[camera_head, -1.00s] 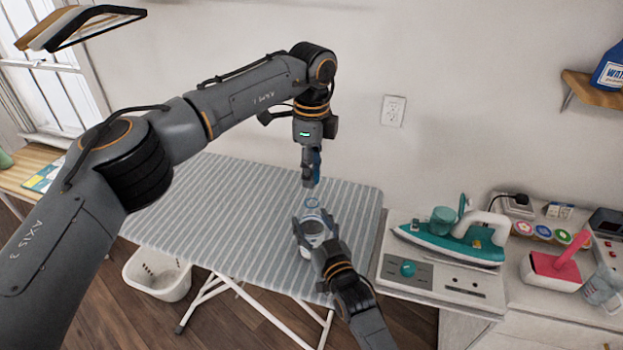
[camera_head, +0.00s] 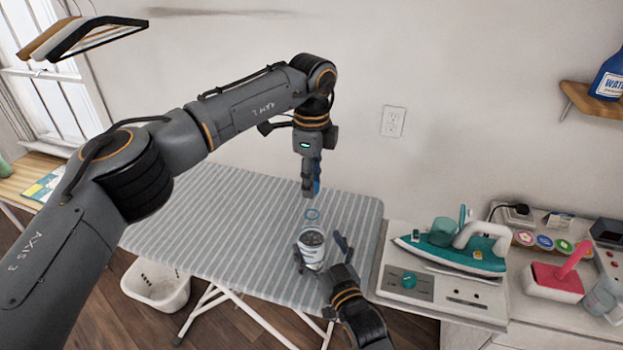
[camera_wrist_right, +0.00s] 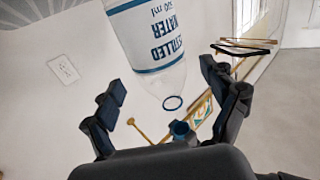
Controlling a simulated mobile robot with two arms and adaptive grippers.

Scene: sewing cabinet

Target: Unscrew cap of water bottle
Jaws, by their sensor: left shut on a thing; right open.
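A clear water bottle (camera_head: 312,248) with a white label and blue bands stands upright on the striped ironing board. A blue ring (camera_head: 312,214) shows at its mouth. My left gripper (camera_head: 311,191) points down above the mouth, clear of it, and is shut on the cap, which its fingers mostly hide.
The ironing board (camera_head: 215,225) has free room left of the bottle. A teal iron (camera_head: 455,250) rests on a grey unit (camera_head: 425,280) to the right. A white basket (camera_head: 155,285) stands on the floor.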

